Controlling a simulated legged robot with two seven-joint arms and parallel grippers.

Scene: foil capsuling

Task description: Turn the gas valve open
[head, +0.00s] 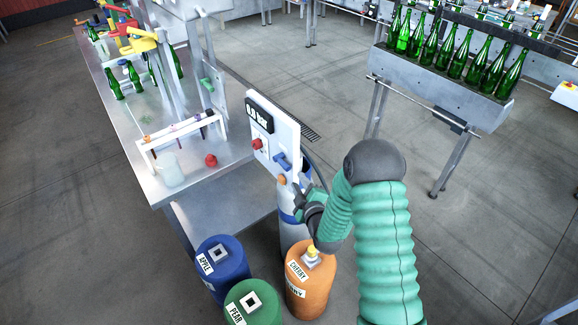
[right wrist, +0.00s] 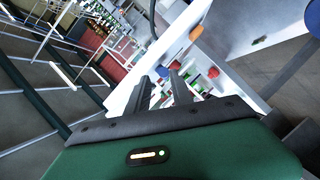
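A white panel (head: 272,135) carries a dark display reading about 0.0 bar, a red knob (head: 257,144), a blue lever handle (head: 283,161) and an orange knob (head: 282,180). No label shows which is the gas valve. My right gripper (head: 299,194) is just below and right of the blue handle, in front of a grey-and-blue gas cylinder (head: 292,232). In the right wrist view my right gripper (right wrist: 163,82) has its two dark fingers apart, with nothing visibly held. A blue piece (right wrist: 163,72) shows near the fingertips; whether they touch is unclear. My left gripper is out of view.
Blue (head: 222,265), green (head: 253,303) and orange (head: 308,285) canisters stand below the gripper. A metal bench (head: 190,180) with a test-tube rack and a beaker is at left. A conveyor with green bottles (head: 445,50) is at upper right. Open floor lies at right.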

